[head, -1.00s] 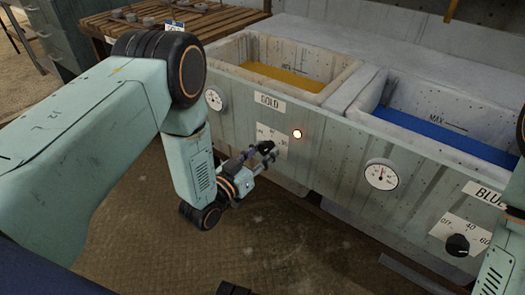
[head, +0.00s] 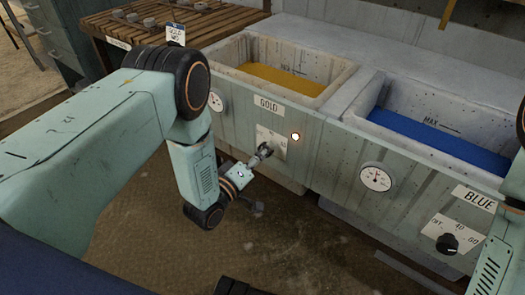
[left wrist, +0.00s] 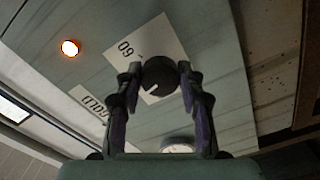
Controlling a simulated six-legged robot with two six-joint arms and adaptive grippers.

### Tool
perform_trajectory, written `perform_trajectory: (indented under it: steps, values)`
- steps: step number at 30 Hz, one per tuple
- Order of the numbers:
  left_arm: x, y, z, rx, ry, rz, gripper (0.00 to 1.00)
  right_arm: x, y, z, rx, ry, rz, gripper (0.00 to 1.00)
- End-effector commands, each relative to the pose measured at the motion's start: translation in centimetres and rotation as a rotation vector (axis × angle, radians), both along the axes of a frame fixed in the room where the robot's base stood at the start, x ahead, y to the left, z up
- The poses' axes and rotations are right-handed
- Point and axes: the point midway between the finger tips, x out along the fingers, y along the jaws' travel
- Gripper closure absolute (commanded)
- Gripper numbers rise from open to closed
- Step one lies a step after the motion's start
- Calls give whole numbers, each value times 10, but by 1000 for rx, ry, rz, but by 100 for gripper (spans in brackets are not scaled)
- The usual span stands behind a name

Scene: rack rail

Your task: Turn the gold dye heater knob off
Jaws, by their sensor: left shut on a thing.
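The gold dye heater knob (left wrist: 160,77) is black with a white pointer line and sits on a white scale plate (head: 272,141) on the vat's front panel. My left gripper (left wrist: 159,80) has its two fingers on either side of the knob and is shut on it. In the head view the left gripper (head: 264,150) reaches the plate and hides the knob. The plate's "60" mark shows in the left wrist view; most other marks are covered. An orange indicator light (head: 295,136) glows beside the plate. My right gripper cannot be made out.
The gold vat (head: 322,93) with yellow dye stands above the panel. To its right are the blue vat (head: 364,106), a dial gauge (head: 376,178) and the blue heater knob (head: 447,243). A slatted wooden table (head: 134,27) stands at the back left.

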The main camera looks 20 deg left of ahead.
Motion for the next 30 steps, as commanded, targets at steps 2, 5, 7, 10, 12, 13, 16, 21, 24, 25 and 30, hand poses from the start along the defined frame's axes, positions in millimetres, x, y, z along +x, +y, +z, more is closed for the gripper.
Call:
perform_trajectory:
  steps: [2,5,7,10,12,13,16,21,24,25,30]
  values:
    - [0,0,1,-67,25,0,93,0,0,3,0,0,0,60]
    - [0,0,1,-157,57,0,93,0,0,5,0,0,0,60]
    - [0,0,1,-219,79,0,93,0,0,7,0,0,0,60]
    - [0,-1,1,-308,112,0,93,0,0,9,0,0,0,60]
    - [0,-1,1,-369,134,-1,93,0,0,10,0,0,0,60]
    - [0,-1,1,-395,144,-1,93,0,0,11,0,0,0,60]
    - [0,-1,1,-476,173,-1,93,0,0,12,0,0,0,60]
    - [0,-1,2,-600,218,-1,93,0,0,14,0,0,0,60]
    - [0,-1,2,-659,239,-1,93,0,0,15,0,0,0,60]
    - [0,-1,2,-673,245,-1,93,0,0,15,0,0,0,60]
    - [0,-1,2,-742,270,-1,93,0,0,16,0,0,0,60]
